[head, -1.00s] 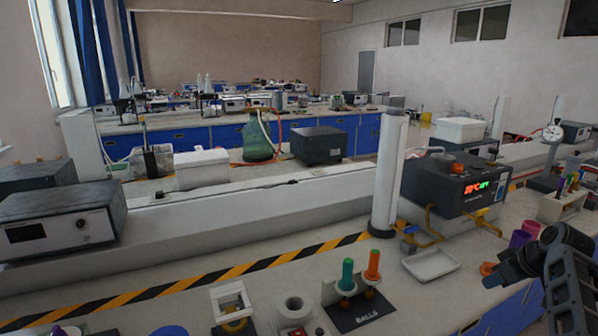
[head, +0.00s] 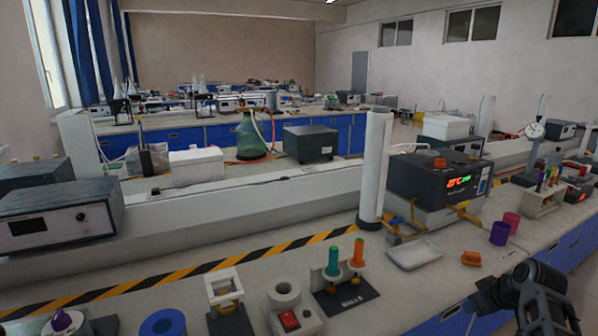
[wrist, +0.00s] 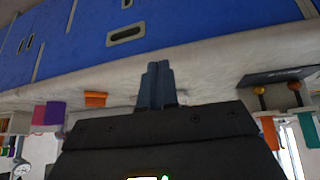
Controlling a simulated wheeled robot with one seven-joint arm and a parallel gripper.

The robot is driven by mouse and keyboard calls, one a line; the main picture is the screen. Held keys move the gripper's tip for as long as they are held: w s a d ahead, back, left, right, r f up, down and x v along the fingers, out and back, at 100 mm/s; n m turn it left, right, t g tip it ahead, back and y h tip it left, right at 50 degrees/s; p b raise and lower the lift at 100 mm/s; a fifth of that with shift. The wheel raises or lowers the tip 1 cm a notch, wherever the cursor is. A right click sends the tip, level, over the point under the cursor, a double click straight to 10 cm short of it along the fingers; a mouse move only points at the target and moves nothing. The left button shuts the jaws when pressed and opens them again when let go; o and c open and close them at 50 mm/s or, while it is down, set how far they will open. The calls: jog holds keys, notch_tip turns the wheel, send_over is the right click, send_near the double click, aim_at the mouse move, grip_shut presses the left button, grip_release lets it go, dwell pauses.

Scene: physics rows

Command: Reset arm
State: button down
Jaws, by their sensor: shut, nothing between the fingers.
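My gripper (wrist: 157,85) shows in the wrist view with its two dark fingers together and nothing between them. That view is turned upside down, with the blue bench cabinets (wrist: 170,25) at the top and the bench edge beyond the fingers. In the head view, part of my dark arm (head: 530,297) shows at the lower right, in front of the bench edge. My fingers cannot be made out in the head view.
The floor at the lower right looks clear.

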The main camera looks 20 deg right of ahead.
jog(key=s+a+f+h, duration=0.1)
jog(key=s+a+f, duration=0.2)
jog(key=a, duration=0.3)
jog(key=s+a+f+t, duration=0.1)
jog(key=s+a+f, duration=0.2)
jog(key=s+a, duration=0.15)
jog(key=s+a+f+h, duration=0.1)
jog(key=s+a+f, duration=0.2)
jog(key=a, duration=0.3)
jog(key=s+a+r+t, duration=0.3)
jog(key=s+a, duration=0.8)
jog(key=s+a+r+t+y, duration=0.1)
jog(key=s+a+r+t, duration=0.1)
jog(key=s+a+r, duration=0.3)
jog(key=s+a+r+t+y, duration=0.2)
jog(key=s+a+r, duration=0.4)
jog(key=s+r, duration=0.5)
notch_tip(320, 180, up, 5)
jog(key=shift+f+n, duration=0.2)
jog(key=shift+n, duration=0.2)
jog(key=shift+s+a, duration=0.1)
